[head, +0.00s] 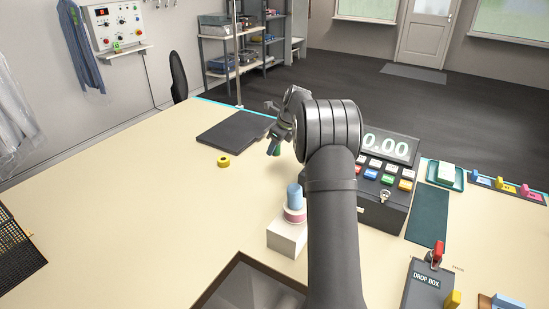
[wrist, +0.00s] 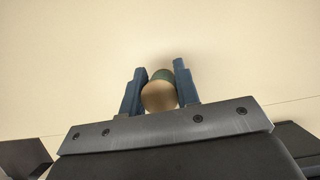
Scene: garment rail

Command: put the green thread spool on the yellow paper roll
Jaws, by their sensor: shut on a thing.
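The green thread spool (wrist: 163,75) is between the two blue fingers of my gripper (wrist: 160,90) in the wrist view, its tan round end toward the camera. My gripper is shut on it. In the head view my gripper (head: 275,143) is above the table, with a bit of green showing at its fingertips; my arm hides part of this area. The yellow paper roll (head: 223,161) lies on the table to the left of my gripper, apart from it, with nothing on top. It does not show in the wrist view.
A dark flat pad (head: 233,131) lies behind the yellow roll. A white block (head: 287,236) carries a pink-and-white roll (head: 294,214) and a blue cylinder (head: 294,196). A cash register (head: 385,205) stands right of my arm. The table (head: 140,200) left of the roll is clear.

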